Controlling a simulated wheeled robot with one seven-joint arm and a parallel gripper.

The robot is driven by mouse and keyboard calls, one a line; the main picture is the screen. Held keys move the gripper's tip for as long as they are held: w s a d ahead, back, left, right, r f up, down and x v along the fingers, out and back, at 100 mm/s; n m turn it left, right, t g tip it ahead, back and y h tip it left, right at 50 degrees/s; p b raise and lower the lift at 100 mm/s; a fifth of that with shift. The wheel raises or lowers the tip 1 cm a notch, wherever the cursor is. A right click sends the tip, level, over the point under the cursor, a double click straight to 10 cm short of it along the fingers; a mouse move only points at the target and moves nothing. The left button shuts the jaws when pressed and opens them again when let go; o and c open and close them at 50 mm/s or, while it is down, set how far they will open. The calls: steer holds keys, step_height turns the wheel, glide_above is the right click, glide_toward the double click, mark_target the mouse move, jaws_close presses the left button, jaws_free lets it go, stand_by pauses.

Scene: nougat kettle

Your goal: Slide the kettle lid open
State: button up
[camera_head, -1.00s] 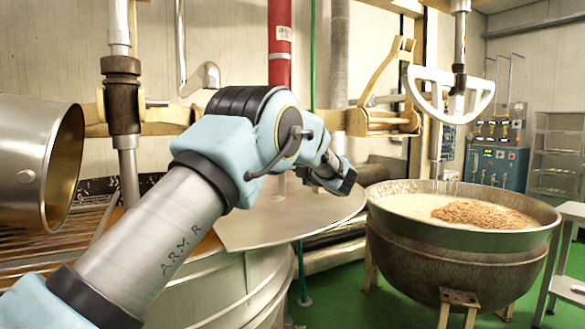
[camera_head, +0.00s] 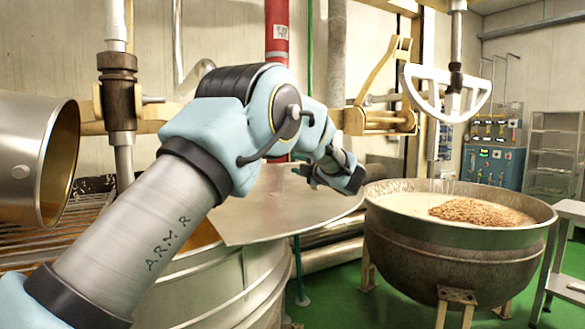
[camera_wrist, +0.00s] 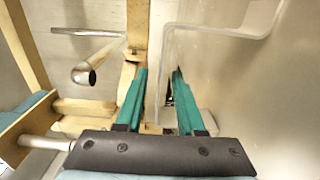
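The kettle lid (camera_head: 290,212) is a flat grey metal sheet lying over the top of the round metal kettle (camera_head: 225,285) at lower left in the head view. In the wrist view the lid's smooth surface (camera_wrist: 255,110) fills the right side. A bent pale bar (camera_wrist: 208,31), apparently the lid's handle, runs down between my teal fingers. My gripper (camera_wrist: 159,75) is open, with a finger on each side of this bar and gaps visible. In the head view my gripper (camera_head: 338,172) is above the lid's right part, its fingers mostly hidden.
An open kettle of nuts (camera_head: 455,255) stands right of the lid. A metal drum (camera_head: 30,150) is at far left. A red pipe (camera_head: 278,35) rises behind my arm. In the wrist view a rounded metal pipe end (camera_wrist: 85,75) is left of my fingers.

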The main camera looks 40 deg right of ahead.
steer(key=s, duration=0.2)
steer(key=s+b, duration=0.1)
steer(key=s, duration=0.3)
steer(key=shift+a+f+b, duration=0.1)
steer(key=shift+a+b, duration=0.2)
steer(key=shift+a, duration=0.05)
steer(key=shift+s, duration=0.55)
steer(key=shift+r, duration=0.2)
